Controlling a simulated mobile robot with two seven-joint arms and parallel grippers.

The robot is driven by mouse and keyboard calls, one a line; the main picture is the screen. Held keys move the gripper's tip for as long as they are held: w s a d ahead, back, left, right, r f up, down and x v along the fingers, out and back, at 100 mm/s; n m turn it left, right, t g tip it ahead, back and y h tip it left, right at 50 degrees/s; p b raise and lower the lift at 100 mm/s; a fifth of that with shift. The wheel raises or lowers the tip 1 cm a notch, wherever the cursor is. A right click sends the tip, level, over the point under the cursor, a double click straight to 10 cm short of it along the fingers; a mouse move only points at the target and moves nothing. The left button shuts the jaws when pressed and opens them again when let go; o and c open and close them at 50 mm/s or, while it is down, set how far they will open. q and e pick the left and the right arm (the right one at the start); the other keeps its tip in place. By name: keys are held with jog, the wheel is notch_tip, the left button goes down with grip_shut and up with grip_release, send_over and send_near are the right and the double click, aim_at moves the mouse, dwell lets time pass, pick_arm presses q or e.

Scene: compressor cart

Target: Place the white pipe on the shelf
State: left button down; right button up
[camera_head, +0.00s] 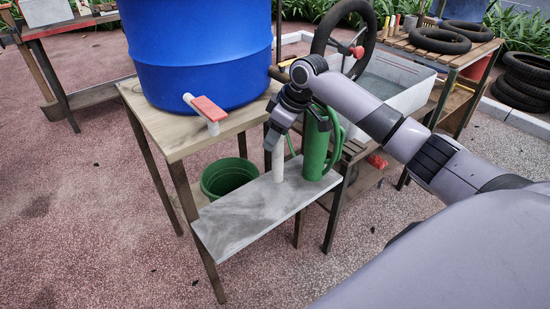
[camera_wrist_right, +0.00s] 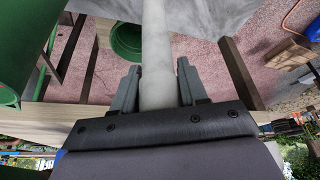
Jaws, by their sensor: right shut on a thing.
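The white pipe (camera_head: 278,163) stands upright at the grey shelf (camera_head: 240,218), below my right gripper (camera_head: 275,142). Its lower end appears at the shelf surface; I cannot tell whether it touches or hovers just above. In the right wrist view the pipe (camera_wrist_right: 156,45) runs away between the two fingers of my right gripper (camera_wrist_right: 158,85), which is shut on its near end. My left gripper is not in view.
A blue barrel (camera_head: 200,55) with a red-handled tap (camera_head: 208,108) stands on the wooden table (camera_head: 180,135) behind. A green bucket (camera_head: 222,178) is below. The shelf's left part is clear.

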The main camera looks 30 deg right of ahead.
aim_at(275, 155)
jog(key=shift+f+b, duration=0.5)
jog(key=shift+f, duration=2.65)
jog(key=o, duration=1.1)
jog(key=shift+f, duration=0.1)
jog(key=p+v, duration=0.2)
jog(key=v, duration=1)
jog(key=shift+s, duration=0.1)
